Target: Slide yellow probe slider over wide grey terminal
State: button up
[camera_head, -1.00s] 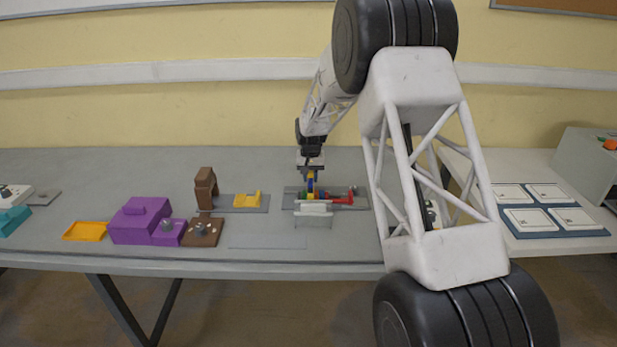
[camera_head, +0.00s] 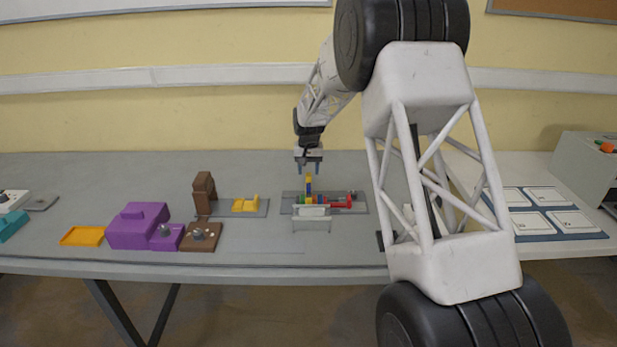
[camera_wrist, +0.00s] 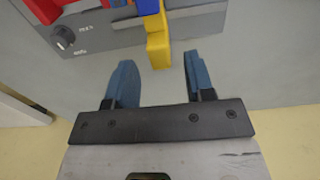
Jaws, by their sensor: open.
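My gripper (camera_head: 309,168) is open and empty, above the board in the head view. In the wrist view its two blue fingers (camera_wrist: 158,82) are spread over bare grey table. The yellow probe slider (camera_head: 308,181) stands up from the grey board (camera_head: 287,204) below my gripper. In the wrist view the yellow piece (camera_wrist: 158,50) lies just beyond the fingertips, with a blue part (camera_wrist: 148,6) against it. I cannot clearly tell which part is the wide grey terminal.
A red part (camera_head: 342,202) and a dark knob (camera_wrist: 64,37) are on the same board. To the left are a yellow block on a grey plate (camera_head: 246,204), a brown stand (camera_head: 204,192), a purple block (camera_head: 138,226) and an orange tray (camera_head: 83,236). The table behind the board is clear.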

jog(key=shift+r, duration=1.35)
jog(key=shift+r, duration=0.1)
jog(key=shift+s+d+r, duration=0.15)
jog(key=s+d+r, duration=0.4)
jog(key=s+r, duration=0.2)
jog(key=s, duration=0.4)
jog(key=s+d+r+t, duration=0.1)
jog(key=s+d+r, duration=0.4)
jog(key=s, duration=0.4)
jog(key=s+d+r, duration=0.3)
jog(key=s+r, duration=0.4)
jog(key=s, duration=0.3)
jog(key=s+d+f, duration=0.1)
jog(key=s+d, duration=0.2)
jog(key=s, duration=1.3)
jog(key=s+d+f+t, duration=0.1)
jog(key=s+d+f, duration=0.1)
jog(key=s, duration=1.5)
jog(key=shift+d+t, duration=0.3)
jog(key=shift+d, duration=0.25)
